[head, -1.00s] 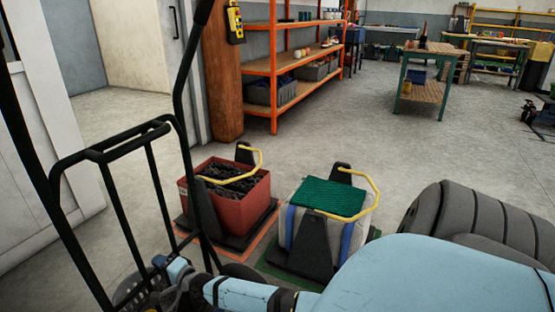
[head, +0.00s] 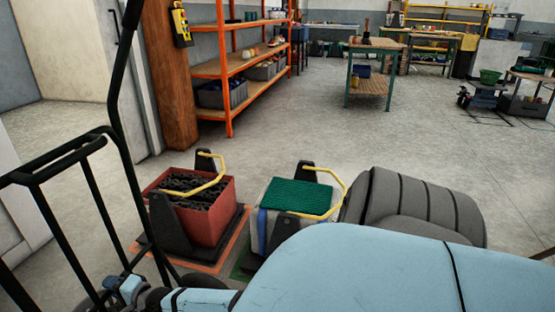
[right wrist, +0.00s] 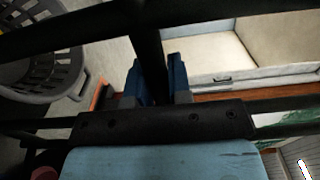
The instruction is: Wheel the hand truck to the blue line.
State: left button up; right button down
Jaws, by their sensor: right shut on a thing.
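The hand truck (head: 125,110) is a dark tubular frame along the left edge of the head view, partly cut off by the picture's edge. My right gripper (head: 128,287) is low beside its frame in the head view, largely hidden by my light-blue arm. In the right wrist view, the blue fingers of my right gripper (right wrist: 157,82) are shut around a dark bar of the hand truck (right wrist: 150,50). My left gripper is not in view. I see no blue line on the floor.
A red crate of dark pieces (head: 213,215) and a white crate with a green top (head: 290,195) stand on the floor close ahead. An orange shelf (head: 228,72) and a green-legged table (head: 368,87) are farther off. The concrete floor between (head: 300,130) is clear.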

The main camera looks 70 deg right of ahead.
jog(key=c, duration=1.1)
grip_release()
jog(key=shift+s+a+f, duration=0.1)
jog(key=shift+a+f, duration=0.05)
jog(key=shift+f, duration=0.2)
jog(key=shift+o, duration=0.9)
jog(key=shift+r, duration=0.25)
jog(key=shift+s+r, duration=0.1)
jog(key=shift+s, duration=0.1)
jog(key=s+d+p, duration=0.1)
jog(key=s+p, duration=0.3)
jog(key=s, duration=0.7)
jog(key=shift+s+p, duration=0.15)
jog(key=shift+p, duration=0.2)
